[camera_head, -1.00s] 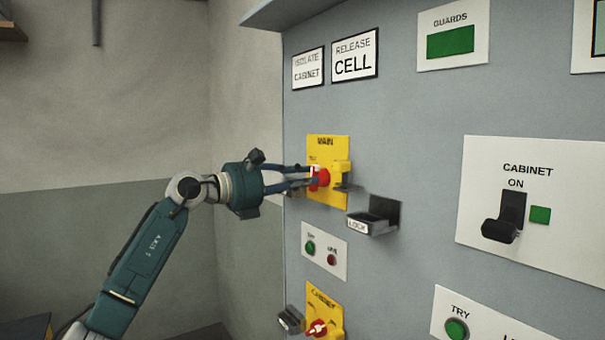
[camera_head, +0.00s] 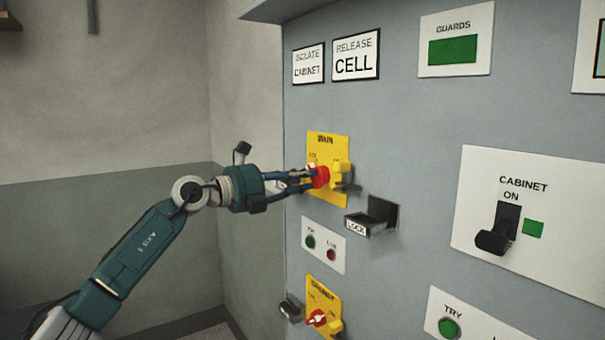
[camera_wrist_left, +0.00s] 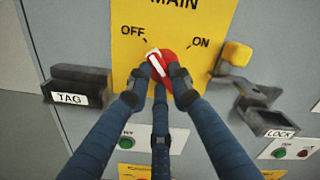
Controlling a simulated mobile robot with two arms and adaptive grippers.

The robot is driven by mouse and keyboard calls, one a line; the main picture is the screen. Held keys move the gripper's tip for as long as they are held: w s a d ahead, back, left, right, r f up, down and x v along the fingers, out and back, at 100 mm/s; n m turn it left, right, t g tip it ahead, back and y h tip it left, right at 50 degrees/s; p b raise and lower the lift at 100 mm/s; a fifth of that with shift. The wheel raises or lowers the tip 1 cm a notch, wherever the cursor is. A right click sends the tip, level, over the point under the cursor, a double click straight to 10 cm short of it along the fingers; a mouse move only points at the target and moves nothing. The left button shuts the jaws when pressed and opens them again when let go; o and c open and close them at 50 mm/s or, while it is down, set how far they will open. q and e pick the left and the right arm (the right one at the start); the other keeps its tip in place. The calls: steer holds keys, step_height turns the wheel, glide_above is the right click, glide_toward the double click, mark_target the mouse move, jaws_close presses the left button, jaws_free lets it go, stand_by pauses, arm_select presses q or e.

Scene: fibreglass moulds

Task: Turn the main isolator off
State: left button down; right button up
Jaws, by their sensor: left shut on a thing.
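The main isolator is a yellow plate (camera_head: 341,194) marked MAIN on the grey cabinet front, with a red knob (camera_head: 321,177) carrying a white bar. In the left wrist view the red knob (camera_wrist_left: 168,57) sits below the OFF and ON marks, and its white bar leans up and left towards OFF. My left gripper (camera_head: 312,179) comes from the left and is shut on the red knob. Its dark fingers (camera_wrist_left: 158,98) hide the knob's lower part. My right gripper is in neither view.
A LOCK tray (camera_head: 371,219) juts out right of and below the plate; a TAG holder (camera_wrist_left: 78,88) juts out on the left. A yellow block (camera_wrist_left: 237,54) stands beside the knob. Below is a second yellow isolator (camera_head: 323,300) marked CABINET. A black CABINET ON handle (camera_head: 497,230) is farther right.

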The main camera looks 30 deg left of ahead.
arm_select(q)
steer(key=shift+r+n, duration=0.1)
steer(key=shift+n, duration=0.6)
steer(key=c, duration=1.5)
jaws_free()
steer(key=shift+c, duration=0.2)
steer(key=v, duration=1.2)
steer(key=shift+a, duration=0.15)
